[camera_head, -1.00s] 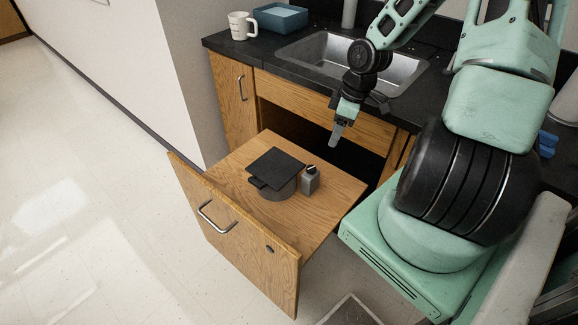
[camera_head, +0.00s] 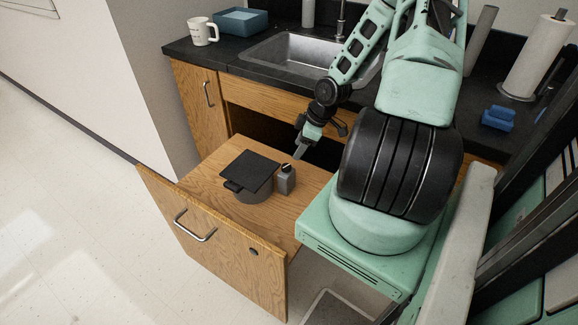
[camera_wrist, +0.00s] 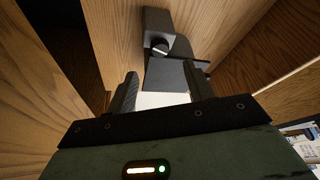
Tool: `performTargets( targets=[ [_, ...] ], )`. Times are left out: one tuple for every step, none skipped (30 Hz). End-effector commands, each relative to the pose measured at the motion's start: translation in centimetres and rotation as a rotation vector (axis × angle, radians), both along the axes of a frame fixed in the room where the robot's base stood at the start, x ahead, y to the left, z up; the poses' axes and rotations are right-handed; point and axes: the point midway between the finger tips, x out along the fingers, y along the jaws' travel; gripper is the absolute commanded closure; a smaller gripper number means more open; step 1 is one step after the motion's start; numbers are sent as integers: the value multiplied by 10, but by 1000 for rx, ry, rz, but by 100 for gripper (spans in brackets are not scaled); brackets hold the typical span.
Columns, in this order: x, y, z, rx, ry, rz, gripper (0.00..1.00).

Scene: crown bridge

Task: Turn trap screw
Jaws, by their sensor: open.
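A small grey box (camera_head: 285,181) with a black round knob (camera_head: 286,167) on top stands on the wooden surface of the pulled-out drawer; this knob is the likeliest trap screw. In the wrist view a dark box (camera_wrist: 157,18) carries a black knob (camera_wrist: 159,47) with a white line, just beyond the fingers. My gripper (camera_head: 299,152) is above and slightly right of the knob in the head view, pointing down. In the wrist view my gripper (camera_wrist: 162,88) has its fingers apart with nothing held between them. Neither finger appears to touch the knob.
A round grey container with a black square top (camera_head: 250,170) stands left of the box. The drawer front (camera_head: 222,245) rises at the near side. Behind are the dark counter (camera_head: 228,65), a sink (camera_head: 290,48), a mug (camera_head: 203,32) and a blue tray (camera_head: 240,20). Floor is clear at left.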

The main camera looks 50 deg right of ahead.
Motion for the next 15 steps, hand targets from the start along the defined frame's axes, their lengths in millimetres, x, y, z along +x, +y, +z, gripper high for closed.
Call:
performTargets(
  targets=[
    [4, 3, -13, 1, 1, 5, 47],
    [7, 5, -19, 1, 1, 5, 47],
    [9, 6, -26, 1, 1, 5, 47],
    [11, 7, -32, 0, 2, 5, 47],
    [13, 9, -37, 1, 1, 4, 47],
    [15, 10, -44, 2, 2, 3, 47],
    [17, 11, -48, 1, 2, 3, 47],
    [19, 12, -53, 1, 1, 3, 47],
    [20, 13, -58, 0, 2, 3, 47],
    [22, 14, -62, 2, 2, 2, 47],
    [24, 14, -65, 1, 1, 3, 47],
    [25, 14, -68, 0, 0, 1, 47],
    [26, 15, -71, 1, 0, 0, 47],
    [26, 15, -73, 0, 1, 0, 47],
    [27, 16, -75, 1, 0, 0, 47]
  ],
)
